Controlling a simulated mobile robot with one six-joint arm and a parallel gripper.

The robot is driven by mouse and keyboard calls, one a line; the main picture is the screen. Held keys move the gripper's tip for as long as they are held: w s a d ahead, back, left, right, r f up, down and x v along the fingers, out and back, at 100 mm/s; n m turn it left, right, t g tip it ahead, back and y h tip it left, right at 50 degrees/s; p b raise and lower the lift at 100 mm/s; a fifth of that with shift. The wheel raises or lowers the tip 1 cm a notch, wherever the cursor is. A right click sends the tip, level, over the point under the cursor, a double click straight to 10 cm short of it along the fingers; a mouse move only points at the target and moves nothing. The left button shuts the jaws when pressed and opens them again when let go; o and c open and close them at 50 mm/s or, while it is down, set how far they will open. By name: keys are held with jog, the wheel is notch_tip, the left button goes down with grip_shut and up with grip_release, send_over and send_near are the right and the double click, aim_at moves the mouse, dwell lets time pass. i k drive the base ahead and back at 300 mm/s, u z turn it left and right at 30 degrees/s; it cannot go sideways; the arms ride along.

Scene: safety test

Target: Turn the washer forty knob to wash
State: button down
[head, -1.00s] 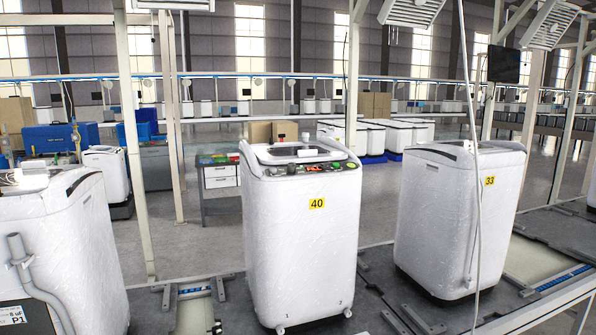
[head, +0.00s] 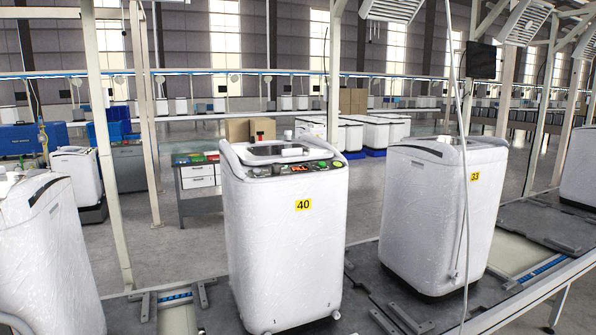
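The washer marked 40 (head: 285,240) stands upright in the middle of the head view, white and wrapped in clear film, with a yellow 40 label on its front. Its control panel (head: 302,168) runs along the top front edge, with a red lit display and green and orange parts. The knob is too small to tell apart on the panel. My gripper is not in view.
A washer marked 33 (head: 437,215) stands to the right and another white washer (head: 45,255) at the left edge. Metal posts (head: 108,150) rise behind. A hanging cable (head: 465,150) crosses in front of washer 33.

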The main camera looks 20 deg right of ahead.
aim_at(277, 168)
jog(key=z, duration=0.65)
jog(key=k, duration=1.45)
jog(key=u, duration=0.7)
jog(key=i, duration=1.7)
jog(key=z, duration=0.2)
